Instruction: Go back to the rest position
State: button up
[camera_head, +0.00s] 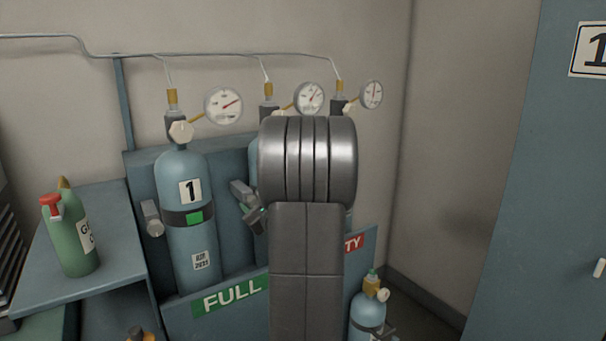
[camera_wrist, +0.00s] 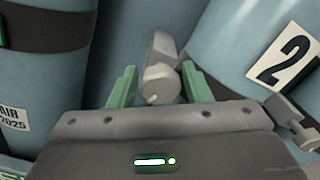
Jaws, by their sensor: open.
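My gripper (camera_wrist: 160,84) shows in the wrist view with its two green fingers apart, one on each side of a grey clamp with a round knob (camera_wrist: 158,84). I cannot tell whether the fingers touch the clamp. The fingers hold nothing that I can see. The clamp sits between two blue cylinders, one at left with an "AIR 2025" label and cylinder 2 (camera_wrist: 240,40) at right. In the head view my own arm rises through the middle and hides most of what is behind it, including most of my gripper.
Cylinder 1 (camera_head: 188,235) stands in the blue rack, with gauges such as the left one (camera_head: 223,105) above. A green bottle (camera_head: 72,240) stands on the side shelf (camera_head: 115,215). A small cylinder (camera_head: 368,315) is at lower right, near a blue cabinet (camera_head: 535,200).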

jog(key=shift+r+m+p, duration=0.25)
jog(key=shift+m+p, duration=1.55)
jog(key=shift+p, duration=1.55)
jog(key=shift+s+d+f, duration=0.2)
jog(key=shift+d, duration=0.05)
jog(key=b+v, duration=0.2)
jog(key=v, duration=1)
jog(key=shift+s+d, duration=0.15)
jog(key=shift+s, duration=0.2)
